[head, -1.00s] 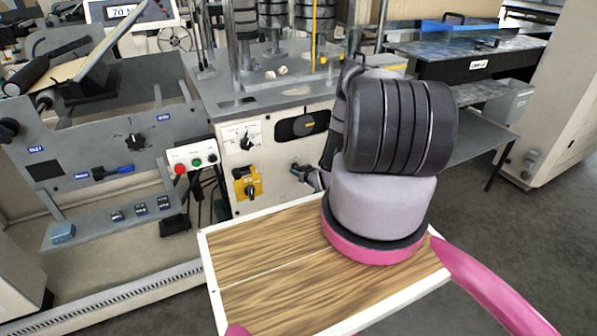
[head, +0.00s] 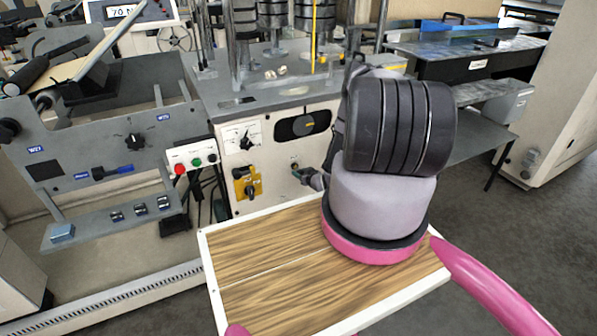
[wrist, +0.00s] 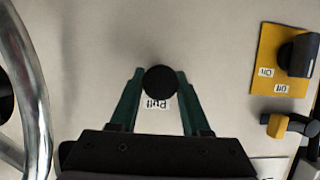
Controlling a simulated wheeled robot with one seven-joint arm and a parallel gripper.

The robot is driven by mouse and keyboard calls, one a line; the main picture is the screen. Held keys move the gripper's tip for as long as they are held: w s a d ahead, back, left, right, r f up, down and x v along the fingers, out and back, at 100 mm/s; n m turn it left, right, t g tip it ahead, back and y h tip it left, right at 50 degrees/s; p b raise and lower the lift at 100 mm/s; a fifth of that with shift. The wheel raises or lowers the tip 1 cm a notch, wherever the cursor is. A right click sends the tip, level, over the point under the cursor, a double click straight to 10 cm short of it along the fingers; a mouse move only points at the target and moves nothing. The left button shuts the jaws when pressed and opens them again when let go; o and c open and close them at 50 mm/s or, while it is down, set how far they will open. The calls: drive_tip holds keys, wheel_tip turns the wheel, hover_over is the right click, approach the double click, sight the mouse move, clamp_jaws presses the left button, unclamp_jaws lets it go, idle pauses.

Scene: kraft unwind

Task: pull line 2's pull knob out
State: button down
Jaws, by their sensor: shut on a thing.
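The pull knob is a round black knob (wrist: 160,80) on the light machine panel (wrist: 100,50). A white "Pull" label (wrist: 156,104), upside down, sits beside it in the wrist view. My gripper (wrist: 160,88) has its two green fingers on either side of the knob, shut on it. In the head view my gripper (head: 299,174) is at the front of the cream cabinet (head: 270,170), right of the yellow switch plate (head: 247,184). The knob itself is hidden or too small to make out there. No line number is readable by it.
A yellow plate with a black on/off switch (wrist: 298,54) and a black-and-yellow handle (wrist: 289,125) lie right of the knob in the wrist view. A bent metal tube (wrist: 35,95) stands close at left. A button box (head: 193,158) is left of the cabinet.

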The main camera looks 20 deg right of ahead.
drive_tip(key=shift+s+f, duration=0.1)
drive_tip(key=shift+s, duration=0.5)
drive_tip(key=shift+c, duration=2)
unclamp_jaws()
drive_tip(key=shift+s, duration=0.1)
drive_tip(key=v, duration=1)
drive_tip(key=shift+s+r, duration=0.25)
drive_tip(key=shift+s, duration=0.05)
